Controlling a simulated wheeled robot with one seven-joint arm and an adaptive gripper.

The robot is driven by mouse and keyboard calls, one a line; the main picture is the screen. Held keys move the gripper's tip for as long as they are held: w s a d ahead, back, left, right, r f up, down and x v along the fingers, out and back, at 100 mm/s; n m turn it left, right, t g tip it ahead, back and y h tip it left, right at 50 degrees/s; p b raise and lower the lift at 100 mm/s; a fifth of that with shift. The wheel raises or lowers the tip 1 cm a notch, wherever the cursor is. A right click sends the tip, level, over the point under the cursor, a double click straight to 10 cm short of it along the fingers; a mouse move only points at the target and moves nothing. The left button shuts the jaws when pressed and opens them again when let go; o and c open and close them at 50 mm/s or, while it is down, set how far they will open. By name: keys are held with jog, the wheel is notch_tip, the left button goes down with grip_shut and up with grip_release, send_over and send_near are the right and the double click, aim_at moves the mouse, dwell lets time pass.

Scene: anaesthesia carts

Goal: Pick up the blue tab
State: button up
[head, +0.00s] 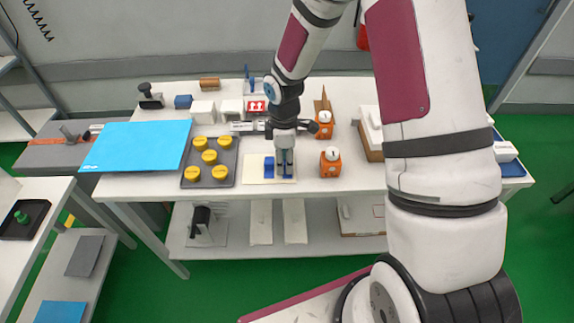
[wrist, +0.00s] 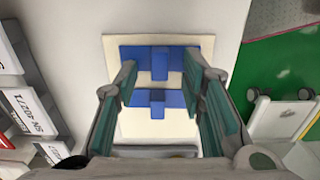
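A cream plate (head: 257,178) lies near the front edge of the white table, below my gripper (head: 285,163). A blue tab (head: 268,164) shows on it just left of my fingers. In the wrist view the plate (wrist: 128,130) carries two blue T-shaped pieces, a farther one (wrist: 160,62) and a nearer one (wrist: 157,99). My gripper (wrist: 164,78) is open, pointing down, with one finger on each side of these pieces. The fingers hide parts of their ends. Nothing is held. I cannot tell how far the fingertips are above the plate.
A dark tray with several yellow knobs (head: 209,157) stands close on the left, beside a blue sheet (head: 137,146). Orange blocks with white dials (head: 331,161) stand close on the right. White boxes (head: 203,111) and other small items line the back.

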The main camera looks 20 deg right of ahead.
jog(key=shift+f, duration=0.1)
grip_shut()
dwell(0.3)
